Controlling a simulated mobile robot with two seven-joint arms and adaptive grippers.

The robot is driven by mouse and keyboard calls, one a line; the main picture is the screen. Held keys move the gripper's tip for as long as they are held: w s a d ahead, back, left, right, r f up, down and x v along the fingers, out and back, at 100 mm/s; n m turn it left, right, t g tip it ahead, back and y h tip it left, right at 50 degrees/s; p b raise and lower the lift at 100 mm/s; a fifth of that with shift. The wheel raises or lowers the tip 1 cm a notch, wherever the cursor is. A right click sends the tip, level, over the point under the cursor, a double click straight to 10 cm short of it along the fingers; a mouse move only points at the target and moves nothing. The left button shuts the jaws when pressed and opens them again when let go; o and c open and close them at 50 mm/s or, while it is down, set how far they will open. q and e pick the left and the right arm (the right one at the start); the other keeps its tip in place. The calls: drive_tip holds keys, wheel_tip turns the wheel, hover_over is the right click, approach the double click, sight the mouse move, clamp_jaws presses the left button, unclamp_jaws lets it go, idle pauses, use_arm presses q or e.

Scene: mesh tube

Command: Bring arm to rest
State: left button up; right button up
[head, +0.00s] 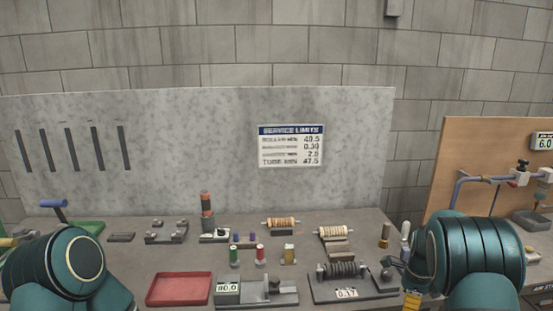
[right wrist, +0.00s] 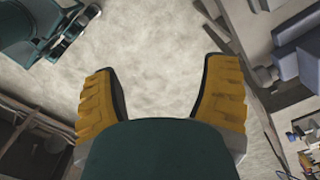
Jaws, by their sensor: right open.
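My right gripper (right wrist: 160,68) is open in the right wrist view, its two ridged yellow fingers wide apart. Nothing is between them, and pale floor shows behind the gap. In the head view my right arm (head: 470,250) is folded at the lower right, in front of the bench's right end. My left arm (head: 62,265) is folded at the lower left. My left gripper does not show in either view.
The grey bench (head: 140,258) holds a red tray (head: 180,289), a spring fixture (head: 343,270), a gauge block reading 80.0 (head: 228,289) and several spools. A sign (head: 291,146) hangs on the back panel. A brown board (head: 480,150) stands at the right.

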drive_tip(key=s+a+f+n+b, duration=0.1)
drive_tip(key=s+a+f+n, duration=0.3)
drive_tip(key=f, duration=0.2)
drive_tip(key=s+a+f+n+y+b, duration=0.1)
drive_tip(key=s+a+f+n, duration=0.25)
drive_tip(key=a+f, duration=0.2)
drive_tip(key=s+a+f+n+b, duration=0.1)
drive_tip(key=s+a+f+n, duration=0.25)
drive_tip(key=f, duration=0.35)
use_arm(q)
wheel_tip(320, 180, down, 7)
drive_tip(key=b, duration=0.2)
drive_tip(key=shift+w+d+r, duration=0.15)
drive_tip(key=shift+w+d, duration=0.05)
drive_tip(key=shift+w, duration=0.05)
use_arm(e)
drive_tip(key=s+a+f+n+t+y, duration=0.1)
drive_tip(key=s+a+f+n+y, duration=0.1)
drive_tip(key=s+a+n, duration=0.8)
drive_tip(key=s+a, duration=0.1)
drive_tip(key=a, duration=0.2)
drive_tip(key=shift+s+f+n+t+y, duration=0.25)
drive_tip(key=shift+s+n+t+y, duration=0.15)
